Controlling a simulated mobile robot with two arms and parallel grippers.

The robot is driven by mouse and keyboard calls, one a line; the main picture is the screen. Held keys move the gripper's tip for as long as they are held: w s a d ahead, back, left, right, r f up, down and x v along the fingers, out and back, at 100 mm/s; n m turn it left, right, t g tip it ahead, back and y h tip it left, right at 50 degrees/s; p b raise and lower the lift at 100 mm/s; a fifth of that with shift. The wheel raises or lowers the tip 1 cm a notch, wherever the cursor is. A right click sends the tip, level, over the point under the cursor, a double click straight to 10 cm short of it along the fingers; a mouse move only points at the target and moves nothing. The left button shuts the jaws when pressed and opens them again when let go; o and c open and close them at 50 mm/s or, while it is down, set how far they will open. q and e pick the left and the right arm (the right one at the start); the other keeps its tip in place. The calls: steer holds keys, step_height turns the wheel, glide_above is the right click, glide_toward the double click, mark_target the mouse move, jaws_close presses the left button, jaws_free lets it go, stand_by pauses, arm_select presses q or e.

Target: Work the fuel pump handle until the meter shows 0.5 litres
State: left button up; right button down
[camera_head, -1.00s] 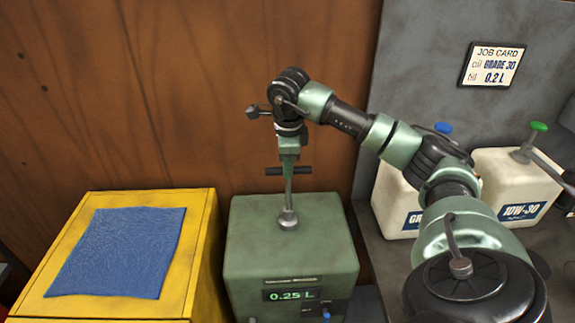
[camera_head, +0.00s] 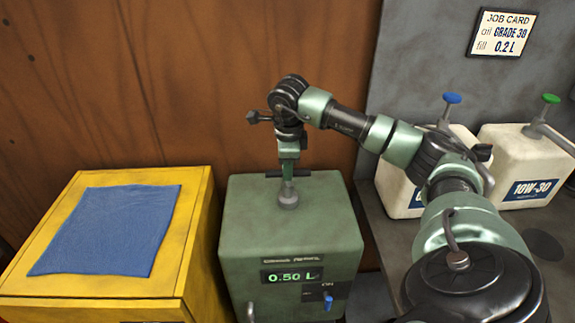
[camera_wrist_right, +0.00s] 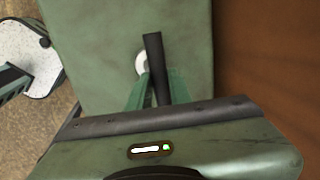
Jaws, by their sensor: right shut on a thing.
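The green fuel pump box (camera_head: 240,228) stands in the middle of the head view. Its lit meter (camera_head: 291,276) reads 0.50 L. The pump's dark T-handle (camera_head: 318,173) is low, close above the collar (camera_head: 288,200) on the box top. My right gripper (camera_head: 288,170) points down and is shut on the handle's bar; in the right wrist view the dark handle bar (camera_wrist_right: 152,55) runs between the fingers (camera_wrist_right: 152,92). A blue switch (camera_head: 328,302) marked ON is on the box front. My left gripper is not in the head view.
A yellow cabinet (camera_head: 190,225) with a blue cloth (camera_head: 110,230) stands to the left. On the right, a grey bench (camera_head: 400,245) holds two white jugs, one with a blue pump top (camera_head: 452,98), one labelled 10W-30 (camera_head: 530,190). A job card (camera_head: 501,33) hangs behind.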

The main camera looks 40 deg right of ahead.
steer(key=shift+s+a+f, duration=0.1)
steer(key=shift+f, duration=0.05)
steer(key=c, duration=1.3)
jaws_free()
steer(key=shift+f, duration=0.1)
steer(key=w+d+b+v, duration=0.1)
steer(key=v, duration=0.6)
steer(key=shift+s+a+r, duration=0.35)
steer(key=shift+a+r, duration=0.1)
steer(key=shift+f, duration=0.1)
